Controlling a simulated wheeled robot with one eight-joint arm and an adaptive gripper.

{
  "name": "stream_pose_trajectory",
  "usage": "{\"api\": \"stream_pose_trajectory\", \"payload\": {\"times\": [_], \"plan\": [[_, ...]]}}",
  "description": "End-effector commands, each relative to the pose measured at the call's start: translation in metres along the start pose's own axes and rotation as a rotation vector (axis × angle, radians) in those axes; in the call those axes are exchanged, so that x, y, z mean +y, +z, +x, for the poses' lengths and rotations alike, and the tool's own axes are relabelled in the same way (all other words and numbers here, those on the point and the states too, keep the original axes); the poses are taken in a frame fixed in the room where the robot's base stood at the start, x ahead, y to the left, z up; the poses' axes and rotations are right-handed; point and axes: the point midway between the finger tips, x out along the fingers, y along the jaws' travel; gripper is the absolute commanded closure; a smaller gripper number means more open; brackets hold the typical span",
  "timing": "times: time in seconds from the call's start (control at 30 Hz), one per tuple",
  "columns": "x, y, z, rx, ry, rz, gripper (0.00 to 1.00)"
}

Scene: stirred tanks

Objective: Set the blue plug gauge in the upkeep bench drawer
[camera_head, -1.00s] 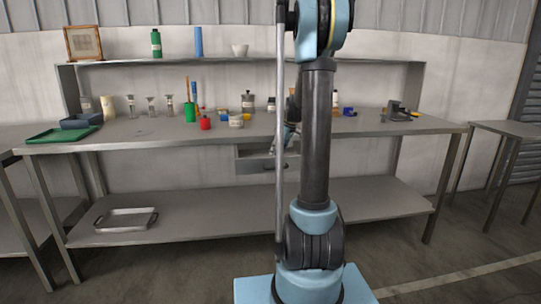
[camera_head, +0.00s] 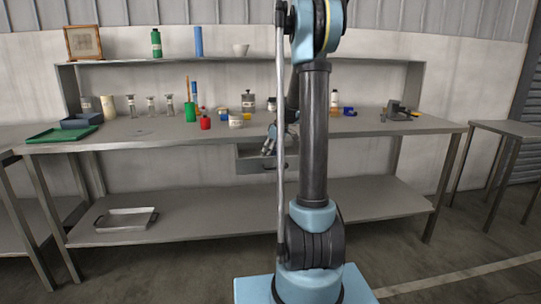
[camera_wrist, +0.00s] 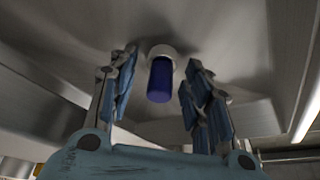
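In the wrist view, the blue plug gauge (camera_wrist: 160,80) has a dark blue body and a pale grey collar. It shows between the two fingers of my gripper (camera_wrist: 162,58), with a visible gap on each side. My gripper is open and does not clasp it. Bare grey metal is behind the gauge; I cannot tell whether the gauge touches it. In the head view, the open drawer (camera_head: 252,166) hangs under the bench top, and my gripper (camera_head: 268,146) is at its opening. The gauge cannot be made out there, and my arm and a vertical rod hide part of the drawer.
A dark tool (camera_head: 398,109) lies at the right. A metal tray (camera_head: 125,219) sits on the lower shelf.

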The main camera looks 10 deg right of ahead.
Motion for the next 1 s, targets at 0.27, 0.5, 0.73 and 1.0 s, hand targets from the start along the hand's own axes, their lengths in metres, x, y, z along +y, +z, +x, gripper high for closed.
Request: {"api": "stream_pose_trajectory", "payload": {"times": [0.27, 0.5, 0.73, 1.0], "plan": [[0.0, -0.001, -0.002, 0.0, 0.0, 0.0, 0.55], [0.0, 0.0, -0.028, 0.0, 0.0, 0.001, 0.55], [-0.001, 0.0, -0.073, 0.0, 0.0, 0.001, 0.55], [0.0, -0.001, -0.111, 0.0, 0.0, 0.001, 0.55]]}}
